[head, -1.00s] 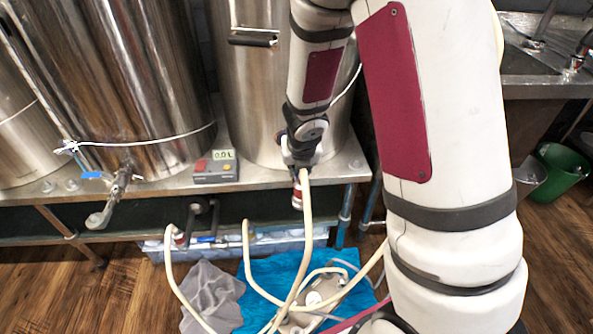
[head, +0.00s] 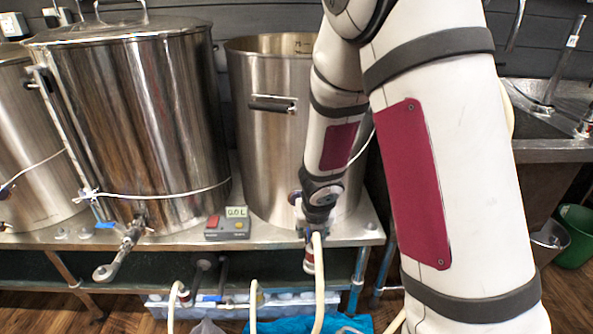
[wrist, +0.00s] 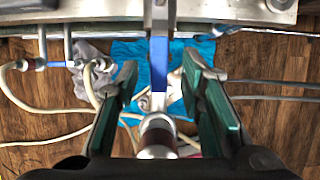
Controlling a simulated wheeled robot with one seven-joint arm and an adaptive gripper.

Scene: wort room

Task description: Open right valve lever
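The right valve lever (wrist: 160,62), a flat bar with a blue sleeve, shows in the wrist view, running down the middle from the steel edge at the top. A round metal hose fitting (wrist: 157,125) with a dark red part sits below it. My gripper (wrist: 160,78) is open, with one green-padded finger on each side of the lever; gaps show on both sides. In the head view my gripper (head: 311,236) is at the low front of the right steel pot (head: 262,165). It mostly hides the valve there; a pale hose (head: 319,280) hangs below.
A larger steel kettle (head: 150,110) with its own valve (head: 128,240) stands left. A control box (head: 228,226) reading about 0.0 L sits on the steel bench (head: 180,240). Hoses and a blue cloth (wrist: 135,52) lie on the wooden floor. A sink (head: 560,120) is at right.

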